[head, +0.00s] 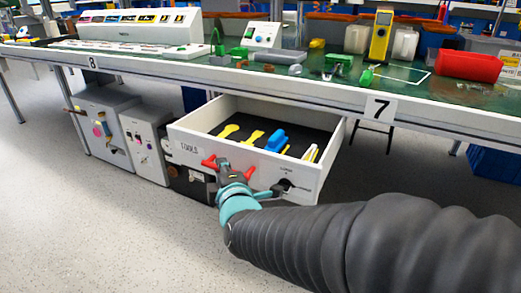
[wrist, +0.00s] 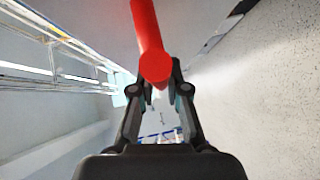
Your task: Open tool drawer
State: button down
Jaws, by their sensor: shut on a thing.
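The white tool drawer (head: 232,160), labelled TOOLS, stands pulled out from under the workbench. Its inside shows a dark floor with yellow tools (head: 253,137) and a blue tool (head: 277,140). A red bar handle (head: 208,161) is on its front; one end also shows as a red bar in the wrist view (wrist: 147,35). My gripper (head: 228,172) is at the drawer front, shut on the red handle, with its fingers (wrist: 160,88) on either side of the bar. The gripper hides the middle of the handle in the head view.
The green-topped workbench (head: 300,83) runs above the drawer, with a red bin (head: 468,66) and a yellow device (head: 380,37) on it. Grey cabinets (head: 105,130) stand left of the drawer. A black knob (head: 284,186) is on the drawer front's right. The floor in front is clear.

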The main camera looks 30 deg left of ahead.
dwell(0.3)
jog(key=c, duration=1.2)
grip_release()
jog(key=shift+o, duration=0.2)
jog(key=v, duration=1.2)
